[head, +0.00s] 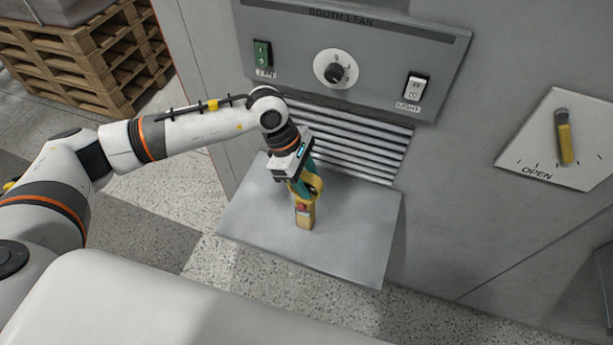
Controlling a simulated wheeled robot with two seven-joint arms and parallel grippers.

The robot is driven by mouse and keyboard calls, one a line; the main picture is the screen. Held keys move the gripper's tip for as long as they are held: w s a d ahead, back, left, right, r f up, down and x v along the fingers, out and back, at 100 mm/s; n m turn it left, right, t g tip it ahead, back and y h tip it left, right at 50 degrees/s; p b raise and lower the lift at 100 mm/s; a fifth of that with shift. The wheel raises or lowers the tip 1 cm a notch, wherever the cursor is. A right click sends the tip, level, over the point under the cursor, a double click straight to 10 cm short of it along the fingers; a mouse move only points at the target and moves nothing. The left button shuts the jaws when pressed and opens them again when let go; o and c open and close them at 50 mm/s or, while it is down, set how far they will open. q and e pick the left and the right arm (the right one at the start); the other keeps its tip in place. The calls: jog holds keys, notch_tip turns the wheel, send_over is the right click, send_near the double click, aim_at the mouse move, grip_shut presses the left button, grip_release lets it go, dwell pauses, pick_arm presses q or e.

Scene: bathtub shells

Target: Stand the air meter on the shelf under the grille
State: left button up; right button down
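The air meter (305,214) is a yellow, handheld-looking device with a red spot on its front. It is upright at the middle of the grey shelf (352,225), and its base appears to be at the shelf surface. My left gripper (306,185) is at the top of the meter, with teal fingers around its upper part; the fingers look closed on it. The gripper hides part of the meter's top. The slatted grille (355,143) is on the wall right behind and above the shelf. My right gripper is not in view.
A fan panel (385,50) with a green switch (262,54), a dial (336,71) and a light switch (415,88) sits above the grille. A lever plate (540,150) marked OPEN is at right. Wooden pallets (95,65) stand at upper left. The shelf's right side is clear.

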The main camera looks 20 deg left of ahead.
pick_arm(q)
jog(key=shift+r, duration=0.2)
jog(key=shift+a+r, duration=0.15)
jog(key=shift+r, duration=0.1)
jog(key=b+v, duration=0.3)
jog(key=v, duration=0.8)
jog(key=shift+r, duration=0.2)
